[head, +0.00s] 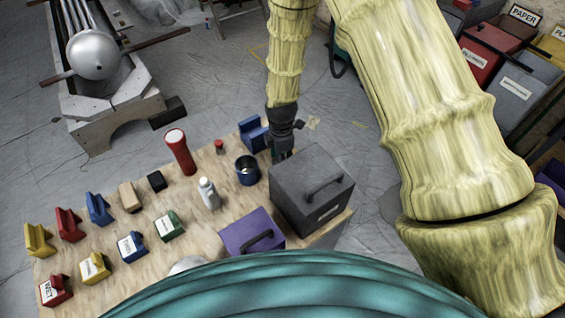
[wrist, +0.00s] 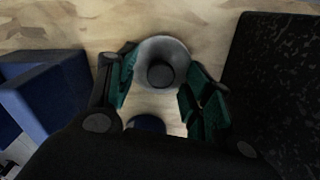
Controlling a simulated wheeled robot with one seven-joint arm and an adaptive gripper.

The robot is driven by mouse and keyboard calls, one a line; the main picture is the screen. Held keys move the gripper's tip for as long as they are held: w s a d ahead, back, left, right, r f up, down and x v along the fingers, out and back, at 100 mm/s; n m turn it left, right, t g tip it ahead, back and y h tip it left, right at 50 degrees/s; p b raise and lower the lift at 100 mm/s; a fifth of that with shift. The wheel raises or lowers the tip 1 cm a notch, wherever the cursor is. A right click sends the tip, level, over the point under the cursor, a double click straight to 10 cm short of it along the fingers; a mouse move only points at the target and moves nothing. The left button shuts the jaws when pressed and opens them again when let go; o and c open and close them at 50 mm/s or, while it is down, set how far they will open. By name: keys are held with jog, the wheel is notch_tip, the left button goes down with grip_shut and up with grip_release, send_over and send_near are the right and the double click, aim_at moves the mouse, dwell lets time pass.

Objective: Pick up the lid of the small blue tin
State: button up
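The lid, a round grey disc with a black knob (wrist: 161,73), lies between my fingers in the wrist view, seen from above. My gripper (wrist: 158,92) is open, with one green-padded finger on each side of the lid; I cannot tell whether either touches it. In the head view my gripper (head: 280,154) points down at the table between the blue block and the grey box, and the lid is hidden there. The small blue tin (head: 247,171) stands open just left of my gripper. Part of a blue round thing, probably the tin, shows in the wrist view (wrist: 147,124).
A large grey box (head: 311,187) stands close on one side of my gripper, and a blue block (head: 252,134) on the other. A purple box (head: 250,232), grey bottle (head: 208,193), red canister (head: 180,152) and several coloured blocks share the wooden table (head: 105,220).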

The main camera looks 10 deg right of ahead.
jog(key=c, duration=0.8)
jog(key=shift+c, duration=0.2)
notch_tip(320, 180, up, 17)
jog(key=w+d+r+m+b, duration=0.1)
jog(key=w+d+r+m, duration=0.1)
jog(key=m, duration=0.9)
jog(key=w+d+r+m+b, duration=0.1)
jog(key=r+m, duration=0.3)
jog(key=m, duration=0.7)
jog(key=shift+w+d+r+m, duration=0.2)
jog(key=shift+w+d+m, duration=0.2)
jog(key=shift+d, duration=0.35)
